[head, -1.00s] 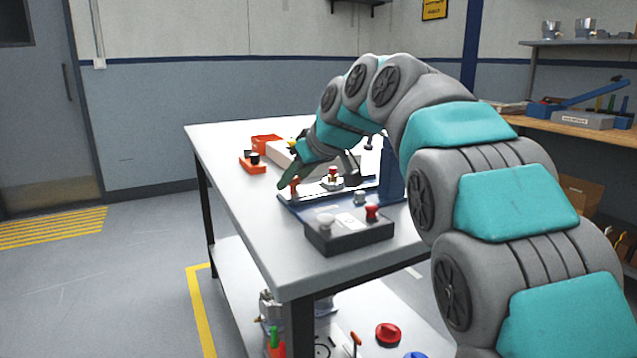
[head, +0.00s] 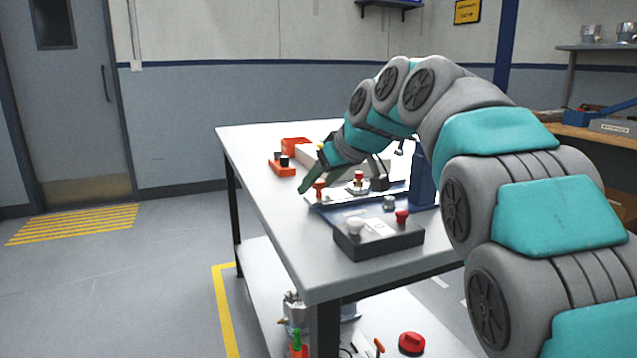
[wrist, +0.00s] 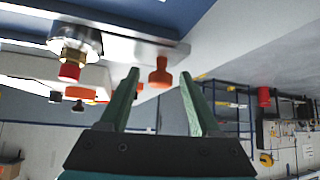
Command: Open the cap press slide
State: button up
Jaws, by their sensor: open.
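The cap press has a blue base (head: 345,212) and a blue upright (head: 422,182) on the table. Its pale metal slide (wrist: 128,42) carries an orange knob (head: 320,188) at its end. In the wrist view the orange knob (wrist: 160,73) shows between the fingertips of my gripper (wrist: 160,74), with gaps on both sides. My gripper (head: 306,184) is open, its green fingers at the knob in the head view. A metal fitting with a red top (head: 358,180) sits on the slide; it also shows in the wrist view (wrist: 72,58).
A dark box with a white and a red button (head: 378,240) stands at the table's near side. An orange bin (head: 295,145) and an orange block with dark knobs (head: 281,165) lie behind the press. The white table top (head: 262,190) is clear at left.

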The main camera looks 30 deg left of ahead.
jog(key=v, duration=0.7)
jog(key=shift+s+d+r, duration=0.15)
jog(key=shift+d+r, duration=0.05)
jog(key=shift+r, duration=0.05)
